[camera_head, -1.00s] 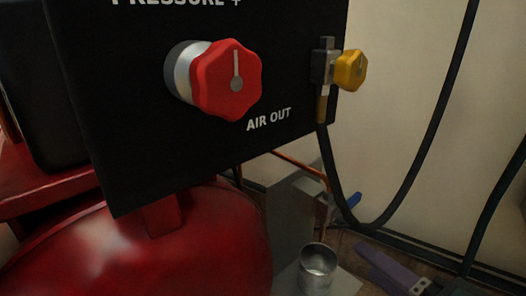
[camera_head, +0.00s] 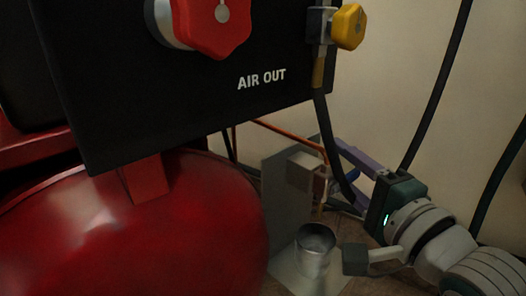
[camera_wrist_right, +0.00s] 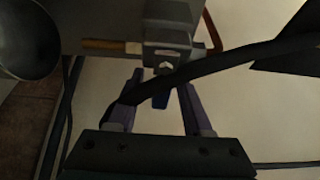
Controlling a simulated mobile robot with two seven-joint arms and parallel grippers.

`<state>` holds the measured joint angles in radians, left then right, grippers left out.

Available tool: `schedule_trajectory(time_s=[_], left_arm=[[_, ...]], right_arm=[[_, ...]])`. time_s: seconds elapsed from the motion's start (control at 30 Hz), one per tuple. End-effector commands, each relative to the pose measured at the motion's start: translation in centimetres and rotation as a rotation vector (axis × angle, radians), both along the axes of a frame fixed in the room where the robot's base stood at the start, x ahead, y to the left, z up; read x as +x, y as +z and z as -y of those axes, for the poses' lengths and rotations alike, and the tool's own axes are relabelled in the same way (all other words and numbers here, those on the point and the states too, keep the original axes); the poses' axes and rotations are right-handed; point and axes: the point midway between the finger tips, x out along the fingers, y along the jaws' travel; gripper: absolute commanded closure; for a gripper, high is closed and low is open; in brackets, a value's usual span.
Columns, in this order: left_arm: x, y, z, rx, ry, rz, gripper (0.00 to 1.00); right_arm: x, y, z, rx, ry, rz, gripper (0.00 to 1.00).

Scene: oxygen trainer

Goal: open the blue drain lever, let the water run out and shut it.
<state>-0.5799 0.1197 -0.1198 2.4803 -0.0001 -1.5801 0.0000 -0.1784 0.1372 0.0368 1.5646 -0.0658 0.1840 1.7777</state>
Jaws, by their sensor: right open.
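The blue drain lever (camera_wrist_right: 160,101) shows in the right wrist view, below a grey valve body (camera_wrist_right: 167,35) and between the two purple fingers of my right gripper (camera_wrist_right: 158,95). The gripper is open, with a gap on each side of the lever. A black hose crosses in front and hides part of the lever. In the head view my right gripper (camera_head: 338,172) reaches in from the lower right to the drain valve, behind the hose. A metal cup (camera_head: 315,240) stands below the valve. I cannot make out any water. My left gripper is not in view.
The black hose (camera_head: 328,135) hangs from the yellow knob (camera_head: 348,27) and passes close to my right fingers. The black panel (camera_head: 190,110) with the red knob (camera_head: 212,25) is above. A red tank (camera_head: 130,230) fills the lower left.

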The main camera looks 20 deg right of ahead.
Motion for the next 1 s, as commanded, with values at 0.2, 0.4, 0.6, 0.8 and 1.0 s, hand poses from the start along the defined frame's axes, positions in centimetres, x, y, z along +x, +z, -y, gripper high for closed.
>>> schedule_trajectory(time_s=[0.2, 0.4, 0.6, 0.8, 1.0], left_arm=[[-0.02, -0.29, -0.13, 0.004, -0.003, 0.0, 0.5], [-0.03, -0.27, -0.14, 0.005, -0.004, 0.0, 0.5], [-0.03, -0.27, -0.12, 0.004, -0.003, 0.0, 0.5], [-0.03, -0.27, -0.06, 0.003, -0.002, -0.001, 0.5], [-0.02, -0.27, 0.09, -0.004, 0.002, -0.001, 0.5]], right_arm=[[0.54, 0.06, 0.0, 0.0, 0.0, -0.001, 0.5], [0.51, 0.06, 0.0, 0.0, 0.0, -0.001, 0.59], [0.49, 0.05, 0.0, 0.0, 0.0, -0.001, 0.81], [0.49, 0.05, 0.0, 0.0, 0.0, -0.001, 1.0], [0.49, 0.05, -0.01, 0.0, 0.0, -0.001, 1.0]])
